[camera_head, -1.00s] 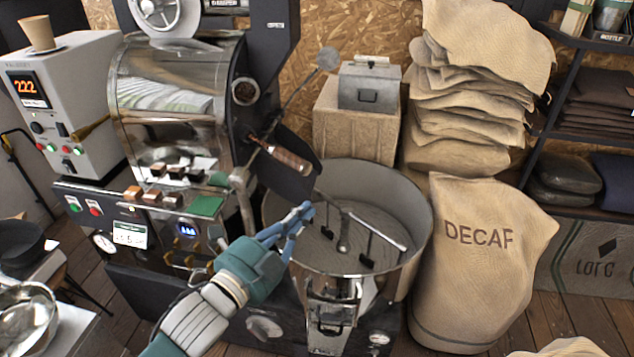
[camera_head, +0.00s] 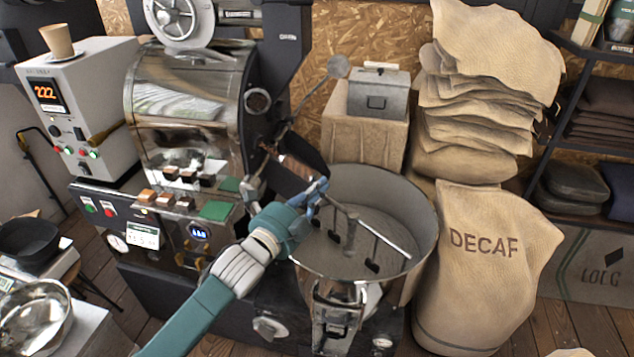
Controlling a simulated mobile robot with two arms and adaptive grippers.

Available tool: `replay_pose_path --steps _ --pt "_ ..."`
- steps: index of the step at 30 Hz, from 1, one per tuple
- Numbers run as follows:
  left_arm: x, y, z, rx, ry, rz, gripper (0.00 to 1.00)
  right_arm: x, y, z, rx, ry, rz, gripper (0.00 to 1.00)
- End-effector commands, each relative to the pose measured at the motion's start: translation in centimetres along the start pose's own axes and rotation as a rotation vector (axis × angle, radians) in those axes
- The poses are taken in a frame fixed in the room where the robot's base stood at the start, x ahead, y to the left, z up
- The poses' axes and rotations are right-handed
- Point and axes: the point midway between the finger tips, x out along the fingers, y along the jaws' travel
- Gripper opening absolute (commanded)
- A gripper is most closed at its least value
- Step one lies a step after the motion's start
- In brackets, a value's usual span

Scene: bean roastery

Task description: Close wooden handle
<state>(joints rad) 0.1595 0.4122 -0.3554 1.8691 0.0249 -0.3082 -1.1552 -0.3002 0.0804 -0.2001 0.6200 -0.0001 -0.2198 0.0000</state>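The roaster (camera_head: 188,105) has a shiny drum front with a dark discharge door or chute (camera_head: 288,182) at its lower right. The wooden handle by that door cannot be made out clearly now; my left gripper and the dark parts crowd that spot. My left gripper (camera_head: 316,190) reaches in from the lower left, its blue fingers at the dark door's lower right edge, over the near left rim of the round cooling tray (camera_head: 428,215). Whether it touches the door or handle, and how far its fingers are apart, I cannot tell. My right gripper is not in view.
A stirring arm (camera_head: 385,238) crosses the cooling tray. A burlap DECAF sack (camera_head: 480,290) stands close at its right, with stacked sacks (camera_head: 470,120) behind. A pan (camera_head: 38,318) is at the lower left.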

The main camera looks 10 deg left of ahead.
Motion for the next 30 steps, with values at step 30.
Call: replay_pose_path --steps 30 --pt "2.8 0.0 11.3 0.002 -0.001 -0.001 0.0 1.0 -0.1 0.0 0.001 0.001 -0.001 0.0"
